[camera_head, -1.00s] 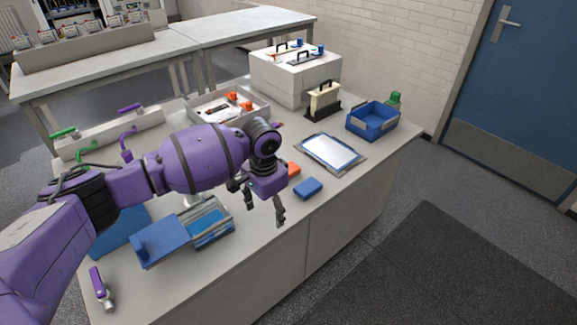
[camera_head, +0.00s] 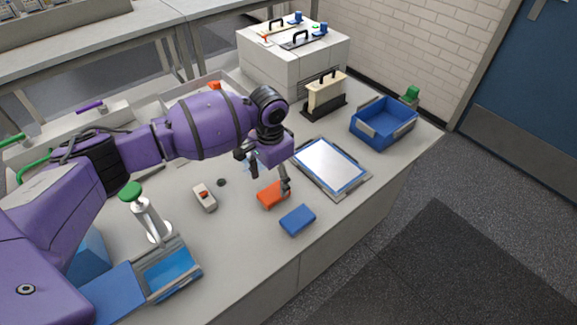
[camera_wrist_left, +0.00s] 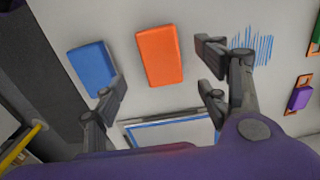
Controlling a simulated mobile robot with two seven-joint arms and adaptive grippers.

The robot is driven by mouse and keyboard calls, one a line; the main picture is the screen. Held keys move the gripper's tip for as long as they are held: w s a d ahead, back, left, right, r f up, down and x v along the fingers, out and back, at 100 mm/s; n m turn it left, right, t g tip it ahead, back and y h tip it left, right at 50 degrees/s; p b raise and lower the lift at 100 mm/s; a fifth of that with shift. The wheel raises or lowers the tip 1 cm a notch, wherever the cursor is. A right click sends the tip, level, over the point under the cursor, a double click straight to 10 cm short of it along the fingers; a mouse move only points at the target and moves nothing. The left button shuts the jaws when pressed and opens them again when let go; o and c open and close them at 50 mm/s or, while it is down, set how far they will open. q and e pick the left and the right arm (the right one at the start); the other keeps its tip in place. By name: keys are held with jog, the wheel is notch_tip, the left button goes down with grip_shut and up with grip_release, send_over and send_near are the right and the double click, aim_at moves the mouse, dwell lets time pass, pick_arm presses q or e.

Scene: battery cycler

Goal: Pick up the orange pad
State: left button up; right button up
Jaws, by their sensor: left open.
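The orange pad (camera_head: 271,195) lies flat on the grey bench, behind and left of a blue pad (camera_head: 298,220). My left gripper (camera_head: 270,178) is open and empty above the bench, over the far side of the orange pad, with one finger overlapping the pad's right edge in the head view. In the left wrist view the orange pad (camera_wrist_left: 159,56) lies ahead of the open fingers (camera_wrist_left: 160,90), roughly between their lines. The blue pad (camera_wrist_left: 93,68) is beside it, near the left finger. I cannot tell the exact height over the pad. My right gripper does not show.
A framed white panel (camera_head: 330,165) lies right of the gripper, with a blue bin (camera_head: 384,122) beyond it. A small grey device with a red button (camera_head: 204,195) and a green-topped stand (camera_head: 149,215) are to the left. The front edge of the bench is close to the blue pad.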

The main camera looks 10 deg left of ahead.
aim_at(273, 192)
pick_arm(q)
notch_tip(273, 192, down, 6)
jog(key=shift+a, duration=0.1)
jog(key=c, duration=1.3)
